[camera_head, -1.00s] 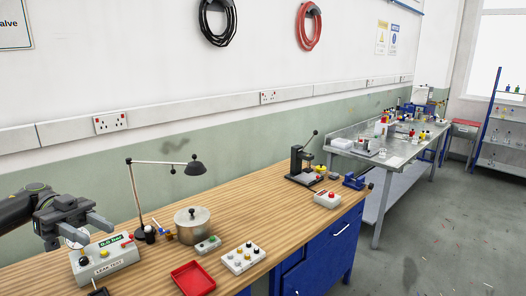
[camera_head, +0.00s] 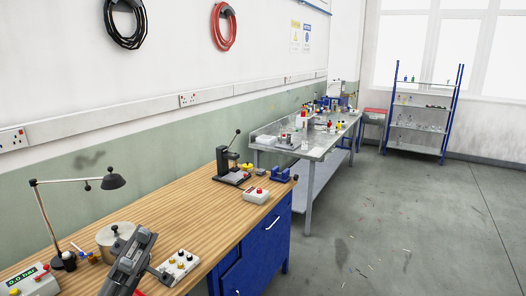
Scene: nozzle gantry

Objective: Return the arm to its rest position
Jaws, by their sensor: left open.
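My left gripper (camera_head: 138,262) is dark grey and hangs above the front part of the wooden bench (camera_head: 185,205) at the lower left of the head view. Its jaws are open and I see nothing held between them. It partly hides the metal pot (camera_head: 107,238) and stands close to the white block with several knobs (camera_head: 180,264). The red tray is almost wholly hidden behind it. My right gripper is not in view.
A leak-test box (camera_head: 32,283) and a desk lamp (camera_head: 112,181) stand at the left. A black press (camera_head: 230,165), a red-button box (camera_head: 256,195) and a blue vise (camera_head: 281,174) are farther back. The bench middle is clear. A grey metal table (camera_head: 318,150) stands beyond.

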